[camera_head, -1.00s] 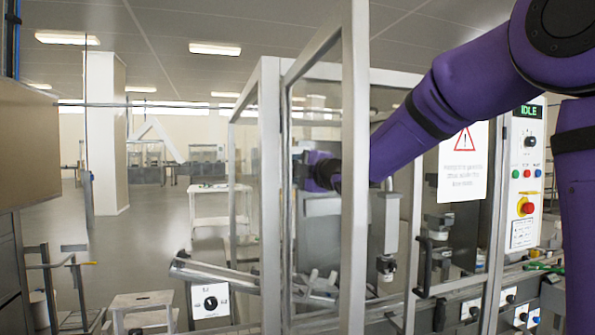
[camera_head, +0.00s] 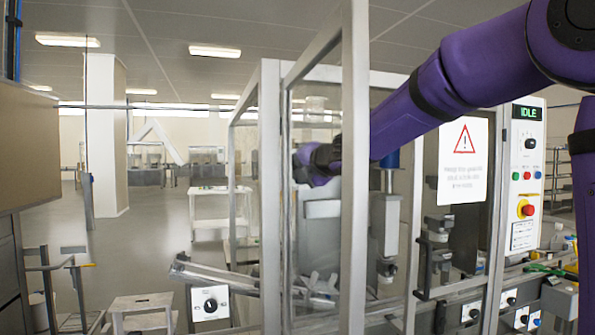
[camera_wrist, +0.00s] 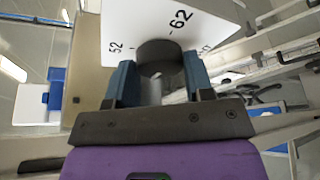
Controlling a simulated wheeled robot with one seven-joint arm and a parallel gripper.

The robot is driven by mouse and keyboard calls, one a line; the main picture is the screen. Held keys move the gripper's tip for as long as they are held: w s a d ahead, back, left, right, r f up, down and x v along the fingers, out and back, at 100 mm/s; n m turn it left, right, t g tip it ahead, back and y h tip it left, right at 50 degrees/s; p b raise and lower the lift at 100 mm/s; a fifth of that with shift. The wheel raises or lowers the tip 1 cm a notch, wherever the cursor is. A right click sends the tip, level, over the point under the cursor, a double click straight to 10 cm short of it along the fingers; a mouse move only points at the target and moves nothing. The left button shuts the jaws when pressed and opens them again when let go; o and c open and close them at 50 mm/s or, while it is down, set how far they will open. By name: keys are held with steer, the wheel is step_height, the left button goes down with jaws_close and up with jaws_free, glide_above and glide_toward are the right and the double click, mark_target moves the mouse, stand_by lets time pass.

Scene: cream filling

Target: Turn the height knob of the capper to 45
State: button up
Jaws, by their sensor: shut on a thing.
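The height knob (camera_wrist: 160,52) is a dark round knob on a white dial plate (camera_wrist: 135,20) in the wrist view. The plate reads 52 at the left and 62 at the upper right; another number at the right is partly covered. I cannot make out a pointer or the present setting. My gripper (camera_wrist: 160,72) has its two blue fingers on either side of the knob and is shut on it. In the head view my purple wrist reaches behind a metal post to the capper's grey body (camera_head: 322,210); the knob and fingers are hidden there.
Metal frame posts (camera_head: 355,200) and clear panels surround the machine close to my arm. A control panel (camera_head: 526,180) reading IDLE and a warning sign (camera_head: 463,160) are at the right. A small dial box (camera_head: 210,303) is low in front. Open floor lies at the left.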

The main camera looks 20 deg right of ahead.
steer(key=shift+f, duration=0.1)
stand_by(0.4)
steer(key=o, duration=0.9)
steer(key=shift+o, duration=0.2)
steer(key=shift+s, duration=0.1)
steer(key=v, duration=1)
steer(key=shift+s, duration=0.25)
steer(key=shift+d, duration=0.1)
